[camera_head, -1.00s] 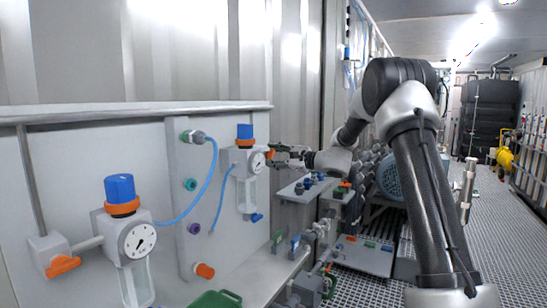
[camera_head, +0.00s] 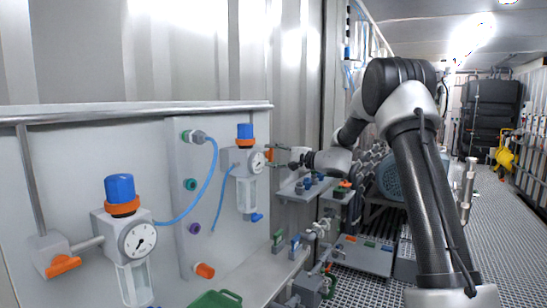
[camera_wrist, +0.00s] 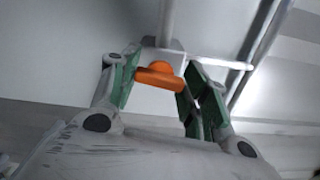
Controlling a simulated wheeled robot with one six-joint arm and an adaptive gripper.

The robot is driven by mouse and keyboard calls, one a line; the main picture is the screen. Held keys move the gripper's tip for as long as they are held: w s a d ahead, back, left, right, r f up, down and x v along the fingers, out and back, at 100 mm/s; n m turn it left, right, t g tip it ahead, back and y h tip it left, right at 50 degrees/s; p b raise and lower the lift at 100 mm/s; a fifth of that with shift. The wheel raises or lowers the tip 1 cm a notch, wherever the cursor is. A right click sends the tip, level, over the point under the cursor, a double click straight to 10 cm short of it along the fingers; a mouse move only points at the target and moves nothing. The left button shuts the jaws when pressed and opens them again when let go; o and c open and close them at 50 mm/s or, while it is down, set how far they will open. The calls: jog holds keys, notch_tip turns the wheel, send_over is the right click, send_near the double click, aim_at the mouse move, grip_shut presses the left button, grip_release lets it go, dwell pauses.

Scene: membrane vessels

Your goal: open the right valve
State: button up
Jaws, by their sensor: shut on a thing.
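The right valve's orange handle (camera_head: 269,155) is beside the right pressure regulator (camera_head: 246,162) on the wall panel. My gripper (camera_head: 277,156) reaches it from the right, with one finger above and one below. In the wrist view the orange handle (camera_wrist: 160,76) lies between the two green-padded fingers of my gripper (camera_wrist: 162,84). The gripper is shut on the handle. The right finger is close against the handle's right end; contact at the left end is hard to make out. The handle sits on a grey valve body (camera_wrist: 161,50) with a pipe behind it.
A left regulator (camera_head: 125,240) with a blue knob and another orange valve handle (camera_head: 63,265) are nearer on the panel. A blue hose (camera_head: 211,175) loops between the regulators. Grey shelves with fittings (camera_head: 305,188) stand below my gripper. The grated floor at right is open.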

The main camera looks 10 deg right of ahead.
jog(key=shift+f, duration=0.1)
jog(key=o, duration=1)
jog(key=v, duration=1.2)
